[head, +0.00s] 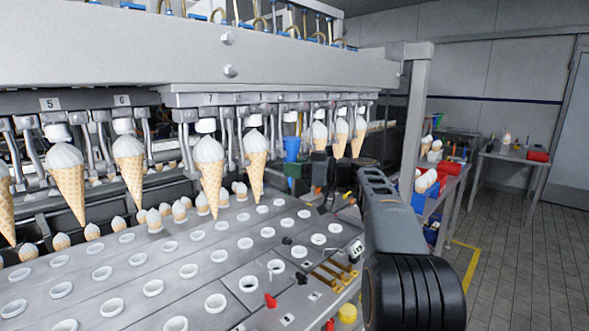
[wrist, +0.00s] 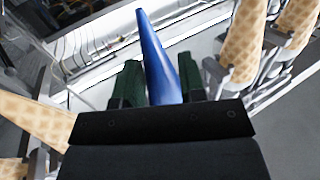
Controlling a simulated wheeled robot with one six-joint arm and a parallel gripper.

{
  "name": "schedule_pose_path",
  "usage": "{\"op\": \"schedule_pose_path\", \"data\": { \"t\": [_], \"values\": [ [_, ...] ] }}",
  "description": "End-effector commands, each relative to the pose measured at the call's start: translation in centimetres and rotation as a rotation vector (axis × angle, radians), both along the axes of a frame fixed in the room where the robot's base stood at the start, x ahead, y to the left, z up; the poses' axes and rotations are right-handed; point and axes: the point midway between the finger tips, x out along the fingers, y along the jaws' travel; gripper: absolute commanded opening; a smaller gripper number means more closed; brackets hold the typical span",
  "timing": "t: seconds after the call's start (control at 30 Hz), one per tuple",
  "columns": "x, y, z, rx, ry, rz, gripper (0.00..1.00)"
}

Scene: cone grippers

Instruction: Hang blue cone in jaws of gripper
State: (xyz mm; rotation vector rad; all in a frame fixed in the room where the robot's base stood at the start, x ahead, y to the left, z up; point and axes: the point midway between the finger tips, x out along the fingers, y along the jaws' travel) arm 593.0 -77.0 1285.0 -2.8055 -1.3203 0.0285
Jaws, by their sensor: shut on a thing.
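A plain blue cone (head: 292,147) is in my gripper, in the row of hanging jaws under the machine's beam. In the wrist view the blue cone (wrist: 157,58) runs from between the two dark green finger pads to its narrow tip at the top. My gripper (wrist: 160,88) is shut on it, one pad on each side; it is small and partly hidden in the head view (head: 298,173).
Ice cream cones hang in jaws on both sides, such as the near left one (head: 254,165) and near right one (head: 341,137). The conveyor plate (head: 215,255) with white rings lies below.

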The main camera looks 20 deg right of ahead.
Motion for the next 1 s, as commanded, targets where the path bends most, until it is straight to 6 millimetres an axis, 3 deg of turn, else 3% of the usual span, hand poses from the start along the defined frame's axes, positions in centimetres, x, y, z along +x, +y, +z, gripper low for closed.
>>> {"op": "schedule_pose_path", "data": {
  "t": [1.0],
  "values": [
    [0.0,0.0,-0.69,-0.001,-0.001,0.0,0.2]
  ]
}}
